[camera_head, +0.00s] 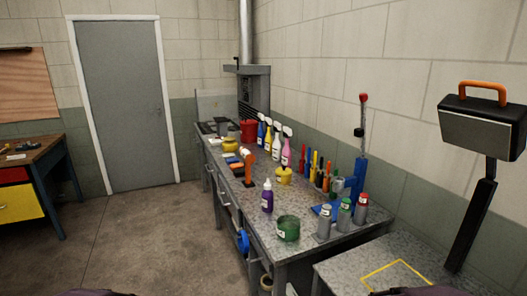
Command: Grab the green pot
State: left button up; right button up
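The green pot (288,229) is a short round green container with a pale label. It stands upright near the front edge of the long grey workbench (262,222), at its near end. No gripper touches it. Only dark slivers, probably of my arms, show at the bottom edge of the head view; neither gripper can be seen.
A purple bottle (267,196) stands just behind the pot, to its left. Capped spray cans (325,221) stand close on its right. Several spray bottles and tools fill the bench behind. A lower table (340,275) with a yellow outline is nearer right. The floor on the left is clear.

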aim_at(288, 226)
jog(key=i+j+z, duration=0.3)
jog(key=j, duration=0.5)
jog(key=i+j+z, duration=0.3)
jog(key=j, duration=0.5)
jog(key=j+z, duration=0.3)
jog(key=j, duration=0.55)
jog(key=i+j+z, duration=0.1)
jog(key=j+z, duration=0.2)
jog(key=j, duration=0.65)
jog(key=i+l, duration=0.15)
jog(key=i, duration=0.3)
